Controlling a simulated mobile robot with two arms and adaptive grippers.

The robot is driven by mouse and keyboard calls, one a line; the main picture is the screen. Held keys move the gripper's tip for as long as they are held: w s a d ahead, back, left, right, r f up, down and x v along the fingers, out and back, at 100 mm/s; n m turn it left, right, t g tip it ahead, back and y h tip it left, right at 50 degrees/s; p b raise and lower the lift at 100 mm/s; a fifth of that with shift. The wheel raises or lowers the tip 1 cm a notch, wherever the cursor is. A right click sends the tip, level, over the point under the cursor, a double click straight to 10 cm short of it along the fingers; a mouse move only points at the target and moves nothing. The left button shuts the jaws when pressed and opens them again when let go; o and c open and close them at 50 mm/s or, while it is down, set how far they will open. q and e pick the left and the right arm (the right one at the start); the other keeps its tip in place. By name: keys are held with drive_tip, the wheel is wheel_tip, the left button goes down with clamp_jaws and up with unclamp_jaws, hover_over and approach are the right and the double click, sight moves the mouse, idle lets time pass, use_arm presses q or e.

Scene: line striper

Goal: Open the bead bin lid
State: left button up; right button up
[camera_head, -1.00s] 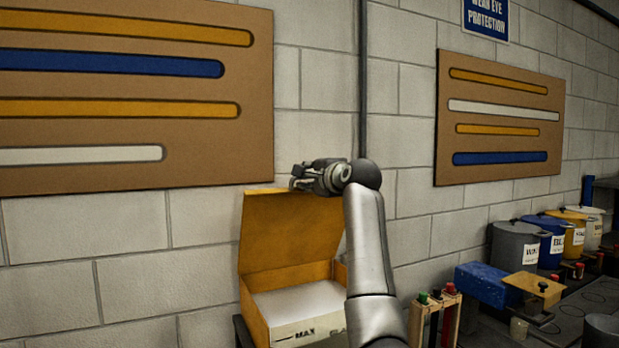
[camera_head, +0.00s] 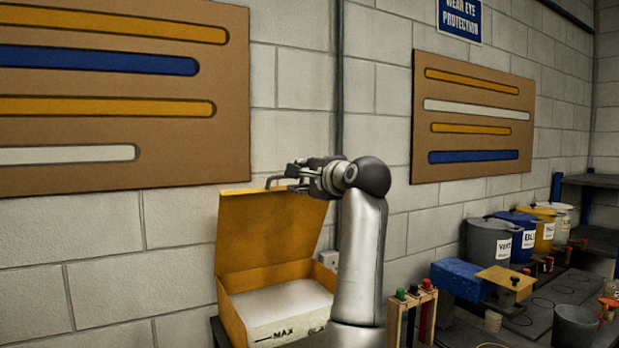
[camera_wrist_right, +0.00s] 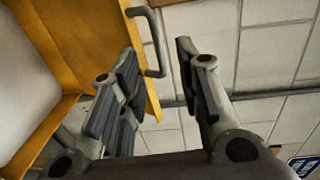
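The orange bead bin (camera_head: 236,316) stands against the wall with its lid (camera_head: 262,235) raised, leaning back near upright. Pale contents fill the bin. A grey bar handle (camera_head: 275,181) sits at the lid's top edge. My right gripper (camera_head: 293,174) is beside the top right of the lid, close to the handle. My left gripper is not in view.
To the right is a bench with a blue block (camera_head: 458,277), a grey pot (camera_head: 490,241), a blue pot (camera_head: 521,236) and yellow and white pots. A wooden rack (camera_head: 412,312) with red and green knobs stands right of my forearm. Boards hang on the wall.

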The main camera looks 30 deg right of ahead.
drive_tip(key=shift+s+r, duration=0.15)
drive_tip(key=shift+s, duration=1.65)
